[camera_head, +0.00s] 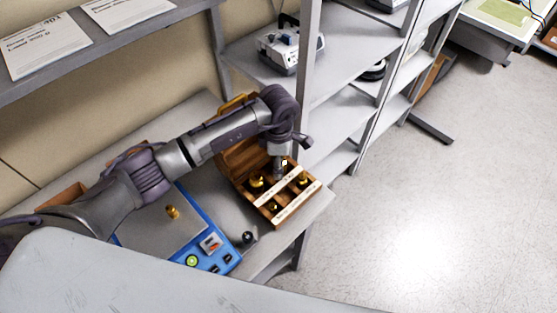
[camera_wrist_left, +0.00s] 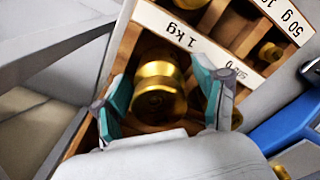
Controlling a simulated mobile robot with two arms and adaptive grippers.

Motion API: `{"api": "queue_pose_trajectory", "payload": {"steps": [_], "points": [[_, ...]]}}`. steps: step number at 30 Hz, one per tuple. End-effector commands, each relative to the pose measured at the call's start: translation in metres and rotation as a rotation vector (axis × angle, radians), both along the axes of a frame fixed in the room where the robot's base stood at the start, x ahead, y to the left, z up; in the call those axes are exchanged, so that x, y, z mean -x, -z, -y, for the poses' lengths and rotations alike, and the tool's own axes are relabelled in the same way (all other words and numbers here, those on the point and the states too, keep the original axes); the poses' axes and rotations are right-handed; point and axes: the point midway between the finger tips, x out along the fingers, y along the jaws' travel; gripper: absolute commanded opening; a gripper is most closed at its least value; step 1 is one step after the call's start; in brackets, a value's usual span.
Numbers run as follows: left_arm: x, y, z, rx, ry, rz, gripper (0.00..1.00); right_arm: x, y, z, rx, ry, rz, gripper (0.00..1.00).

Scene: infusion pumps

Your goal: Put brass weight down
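A wooden box (camera_head: 241,192) with its lid open stands on the bench and holds brass weights in compartments. White label strips cross it; one reads 1 kg in the left wrist view. My left gripper (camera_head: 283,172) points down over the box. In the left wrist view my left gripper (camera_wrist_left: 163,92) is open, its teal fingertips on either side of a large brass weight (camera_wrist_left: 157,92) in its compartment, with gaps visible on both sides. Another brass weight (camera_wrist_left: 237,112) is partly hidden behind the right finger. One small brass weight (camera_head: 172,212) stands on the blue scale's pan (camera_head: 150,228).
The blue scale (camera_head: 215,262) stands left of the box. A small black object (camera_head: 249,237) lies between them on the bench (camera_head: 307,216). Grey shelving (camera_head: 303,110) rises close behind the box. A pump (camera_head: 290,50) sits on a shelf. Open floor lies to the right.

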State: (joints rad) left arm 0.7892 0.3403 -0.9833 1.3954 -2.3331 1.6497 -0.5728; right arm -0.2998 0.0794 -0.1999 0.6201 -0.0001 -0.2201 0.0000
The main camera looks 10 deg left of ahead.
Motion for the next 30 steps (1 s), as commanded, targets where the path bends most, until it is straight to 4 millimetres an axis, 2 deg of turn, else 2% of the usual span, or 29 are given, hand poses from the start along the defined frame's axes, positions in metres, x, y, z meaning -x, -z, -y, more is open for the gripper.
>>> {"api": "queue_pose_trajectory", "payload": {"steps": [10,11,14,24,30], "points": [[0.000,-0.005,0.000,0.001,-0.001,-0.001,0.74,0.000,-0.005,0.000,0.000,0.000,-0.001,0.40],[-0.001,-0.006,0.000,0.001,0.000,0.002,0.74,0.001,-0.001,0.000,0.000,0.000,-0.001,0.40],[-0.001,-0.018,0.000,0.001,0.000,0.005,0.74,0.001,0.006,0.000,0.000,0.000,-0.001,0.40],[-0.001,-0.090,0.000,0.001,0.001,0.005,0.74,0.001,0.031,0.000,0.000,-0.001,-0.001,0.40],[0.000,-0.116,0.000,0.001,0.000,0.002,0.74,0.001,0.037,0.000,0.000,0.000,-0.001,0.40]]}}
